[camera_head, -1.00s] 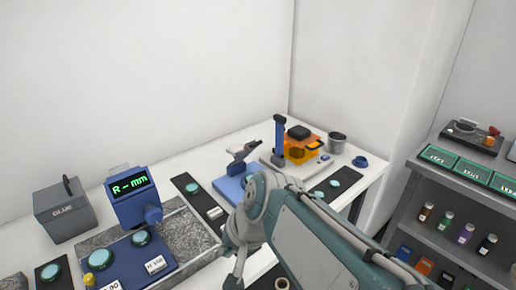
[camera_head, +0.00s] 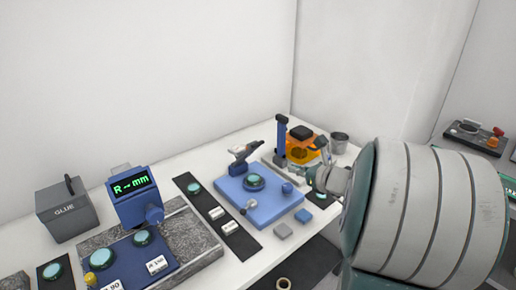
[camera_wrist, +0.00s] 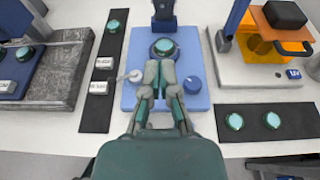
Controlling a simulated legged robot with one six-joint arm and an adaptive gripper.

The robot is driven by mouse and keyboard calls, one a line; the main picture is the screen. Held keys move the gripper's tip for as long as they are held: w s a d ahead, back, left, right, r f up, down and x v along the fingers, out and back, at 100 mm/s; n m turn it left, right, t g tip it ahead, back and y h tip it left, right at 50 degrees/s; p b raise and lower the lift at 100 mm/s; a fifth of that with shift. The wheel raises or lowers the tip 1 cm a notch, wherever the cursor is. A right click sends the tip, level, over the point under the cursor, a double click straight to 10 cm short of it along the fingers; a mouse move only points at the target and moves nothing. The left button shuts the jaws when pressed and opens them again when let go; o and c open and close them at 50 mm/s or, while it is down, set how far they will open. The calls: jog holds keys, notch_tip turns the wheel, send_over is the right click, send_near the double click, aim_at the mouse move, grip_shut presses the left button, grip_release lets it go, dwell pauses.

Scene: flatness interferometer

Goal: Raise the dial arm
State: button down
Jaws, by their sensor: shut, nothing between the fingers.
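A blue instrument base (camera_head: 232,187) stands mid-bench, carrying a round green disc on a dark mount (camera_head: 255,181). At its back a dark and grey head on a blue stand (camera_head: 243,155) tilts upward; I cannot tell if this is the dial arm. A small grey lever with a pale ball (camera_head: 250,205) and a blue knob (camera_head: 287,188) are on the base. My gripper (camera_wrist: 160,66) is shut and empty, and in the wrist view it appears over the base between lever and knob, overlapping the disc's near edge. Contact cannot be told.
An orange-shielded device with a blue post (camera_head: 281,140) stands right of the base. A blue gauge with a green display (camera_head: 131,187) and a grey GLUE box (camera_head: 66,210) stand left. Black strips with green discs (camera_wrist: 236,121) lie alongside. A shelf is at right.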

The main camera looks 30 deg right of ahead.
send_near(257, 147)
notch_tip(257, 147, down, 4)
jog(key=w, duration=0.2)
jog(key=w+r, duration=0.1)
jog(key=w+a, duration=0.1)
jog(key=shift+w+r, duration=0.35)
jog(key=shift+w, duration=0.05)
jog(key=shift+w+a+r, duration=0.15)
jog(key=shift+w+r, duration=0.05)
jog(key=shift+w, duration=0.15)
jog(key=shift+w+r, duration=0.1)
jog(key=shift+r, duration=0.05)
